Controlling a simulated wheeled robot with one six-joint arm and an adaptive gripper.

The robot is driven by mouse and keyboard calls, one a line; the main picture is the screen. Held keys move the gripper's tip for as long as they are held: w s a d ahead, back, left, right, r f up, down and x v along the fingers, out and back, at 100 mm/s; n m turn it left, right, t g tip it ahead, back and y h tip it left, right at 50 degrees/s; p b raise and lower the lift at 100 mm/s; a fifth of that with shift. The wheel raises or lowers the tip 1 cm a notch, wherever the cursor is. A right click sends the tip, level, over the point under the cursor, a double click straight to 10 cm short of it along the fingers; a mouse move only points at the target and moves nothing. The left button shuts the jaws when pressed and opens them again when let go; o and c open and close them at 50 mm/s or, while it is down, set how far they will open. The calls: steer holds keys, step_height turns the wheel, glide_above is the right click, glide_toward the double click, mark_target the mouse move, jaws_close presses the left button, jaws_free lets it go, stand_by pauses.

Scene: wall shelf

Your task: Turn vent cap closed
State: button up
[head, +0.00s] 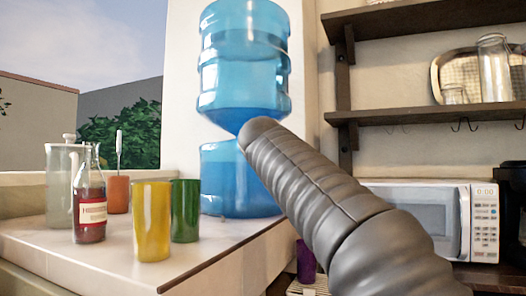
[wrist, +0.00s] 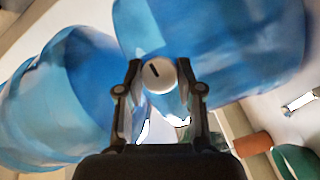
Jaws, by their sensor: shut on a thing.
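The vent cap (wrist: 158,76) is a small round white knob with a dark slanted line on its face, seen in the wrist view. My gripper (wrist: 161,70) has a dark finger on each side of it and is shut on it. The cap sits against the blue water jugs; I cannot tell exactly how it is joined to them. In the head view an upper blue jug (head: 243,70) stands over a lower blue jug (head: 238,190). There my grey arm hides my gripper and the cap.
Left on the white counter (head: 110,262) are a yellow cup (head: 152,222), a green cup (head: 185,210), a red-filled bottle (head: 89,212), an orange cup (head: 118,194) and a clear jar (head: 60,185). Right are shelves (head: 420,115) and a microwave (head: 425,215).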

stand_by(0.4)
steer(key=o, duration=1.2)
steer(key=shift+c, duration=0.2)
steer(key=shift+s, duration=0.1)
steer(key=s+r, duration=0.1)
steer(key=s, duration=1)
steer(key=shift+s+d, duration=0.3)
steer(key=shift+s, duration=0.1)
